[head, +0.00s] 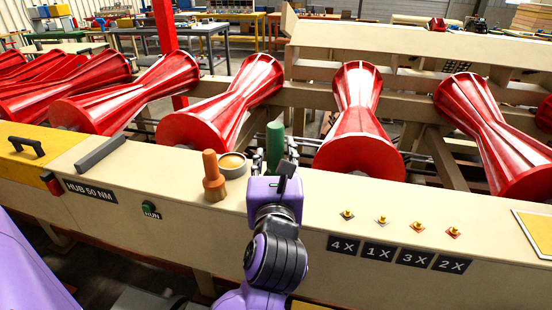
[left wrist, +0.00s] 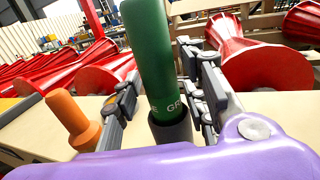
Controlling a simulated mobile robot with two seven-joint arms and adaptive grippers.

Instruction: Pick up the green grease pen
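The green grease pen (head: 275,142) stands upright on the beige rail of the line. It also shows large in the left wrist view (left wrist: 152,55), with pale letters low on its side and its lower end in a dark grey holder (left wrist: 172,129). My left gripper (head: 279,170) is at the pen. In the left wrist view its two fingers (left wrist: 162,88) are spread on either side of the pen. A gap shows between the left finger and the pen; the right finger is close to it, and I cannot tell whether it touches. My right gripper is not in view.
An orange-brown knobbed object (head: 213,178) and a round bowl (head: 232,164) stand just left of the pen. Red rollers (head: 359,120) lie behind the rail. Several small brass fittings (head: 382,220) sit to the right above labels. The rail between pen and fittings is clear.

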